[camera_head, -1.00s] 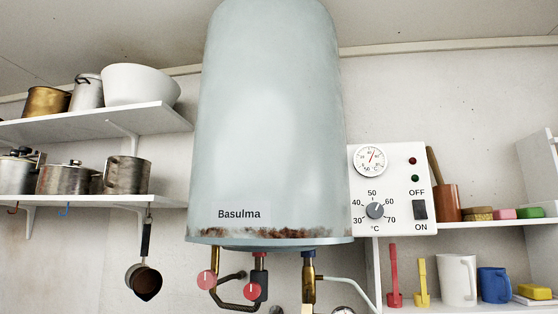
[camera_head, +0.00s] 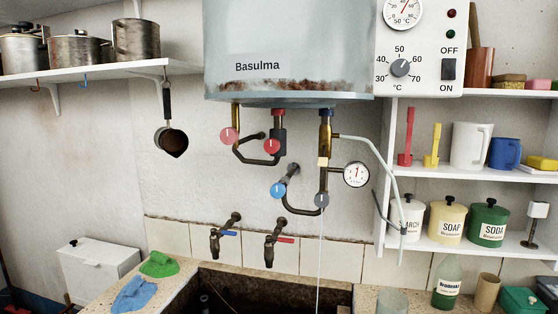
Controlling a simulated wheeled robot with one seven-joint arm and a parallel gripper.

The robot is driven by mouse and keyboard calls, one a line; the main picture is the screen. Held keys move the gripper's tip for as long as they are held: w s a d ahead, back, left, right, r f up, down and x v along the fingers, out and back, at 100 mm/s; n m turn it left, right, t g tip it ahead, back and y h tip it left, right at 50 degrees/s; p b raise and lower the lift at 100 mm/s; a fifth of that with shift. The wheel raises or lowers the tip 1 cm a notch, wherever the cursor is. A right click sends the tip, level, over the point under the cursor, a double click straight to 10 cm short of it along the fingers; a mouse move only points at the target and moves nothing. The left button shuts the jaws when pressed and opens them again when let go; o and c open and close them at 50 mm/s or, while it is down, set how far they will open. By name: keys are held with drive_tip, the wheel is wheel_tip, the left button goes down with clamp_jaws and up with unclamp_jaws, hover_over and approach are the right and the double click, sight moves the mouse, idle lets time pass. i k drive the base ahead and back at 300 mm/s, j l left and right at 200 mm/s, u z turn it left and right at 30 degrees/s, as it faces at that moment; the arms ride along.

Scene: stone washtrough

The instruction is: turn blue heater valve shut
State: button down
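The blue heater valve (camera_head: 278,190) is a round blue knob with a white mark, on the pipes below the water heater (camera_head: 290,50). Its white mark looks close to upright. A grey knob (camera_head: 322,200) sits to its right at the foot of a brass pipe, and a thin stream of water (camera_head: 319,260) falls below it into the trough. Two red knobs, a left one (camera_head: 229,136) and a right one (camera_head: 271,146), are higher on the pipes. My gripper is not in view.
A pressure gauge (camera_head: 356,174) and a pale bent tube stand right of the valve. Two wall taps, one blue-handled (camera_head: 222,236) and one red-handled (camera_head: 276,242), stick out below it over the stone trough (camera_head: 180,283). Shelves with jars flank the right side; open air lies before the valve.

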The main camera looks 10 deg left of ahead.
sight(278, 189)
drive_tip(key=i+j, duration=0.1)
drive_tip(key=j, duration=0.75)
drive_tip(key=i+j, duration=0.15)
drive_tip(key=j, duration=0.3)
